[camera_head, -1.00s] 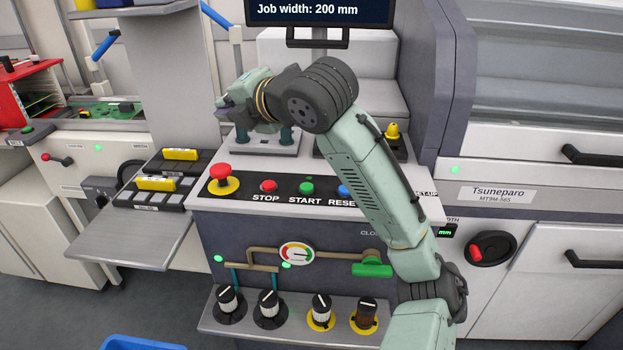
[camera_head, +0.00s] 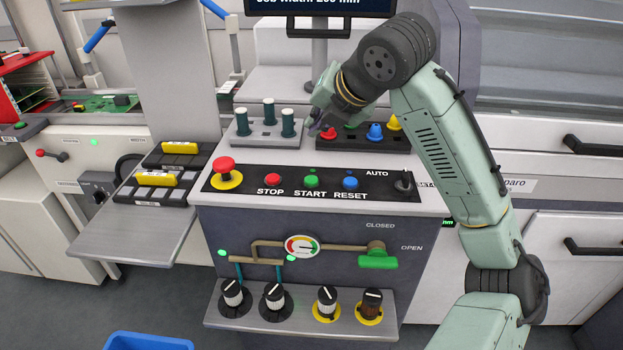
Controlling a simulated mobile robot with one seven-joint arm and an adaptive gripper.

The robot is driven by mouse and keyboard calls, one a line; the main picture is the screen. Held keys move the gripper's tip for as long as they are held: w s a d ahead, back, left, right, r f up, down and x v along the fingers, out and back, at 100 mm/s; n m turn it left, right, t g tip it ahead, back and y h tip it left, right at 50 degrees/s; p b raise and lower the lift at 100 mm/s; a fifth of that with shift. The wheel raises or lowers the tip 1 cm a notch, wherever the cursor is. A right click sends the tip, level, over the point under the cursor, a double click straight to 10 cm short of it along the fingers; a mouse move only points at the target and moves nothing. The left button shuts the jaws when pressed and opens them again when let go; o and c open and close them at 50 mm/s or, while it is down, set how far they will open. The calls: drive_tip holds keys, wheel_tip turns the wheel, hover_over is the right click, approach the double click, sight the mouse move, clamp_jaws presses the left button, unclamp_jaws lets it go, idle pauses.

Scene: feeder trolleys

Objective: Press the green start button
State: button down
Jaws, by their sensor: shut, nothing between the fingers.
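The green start button (camera_head: 312,181) is on the black control strip, above the label START. The red stop button (camera_head: 272,180) is to its left and the blue reset button (camera_head: 350,182) to its right. My gripper (camera_head: 315,128) is shut and empty, above and behind the strip. It is over the back of the panel top, between the grey peg stand and the black tray of coloured pieces, apart from the start button. Its fingertips are small and partly hidden by its own body.
A red mushroom button (camera_head: 224,166) stands at the strip's left end and a black selector (camera_head: 404,182) at its right. The peg stand (camera_head: 268,133) and black tray (camera_head: 388,139) stand behind the strip. A green valve handle (camera_head: 378,262) and several knobs are below.

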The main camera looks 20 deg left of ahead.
sight(316, 178)
drive_tip(key=shift+f+b, duration=3.35)
drive_tip(key=shift+f, duration=1)
drive_tip(key=shift+f, duration=0.1)
drive_tip(key=shift+f, duration=0.3)
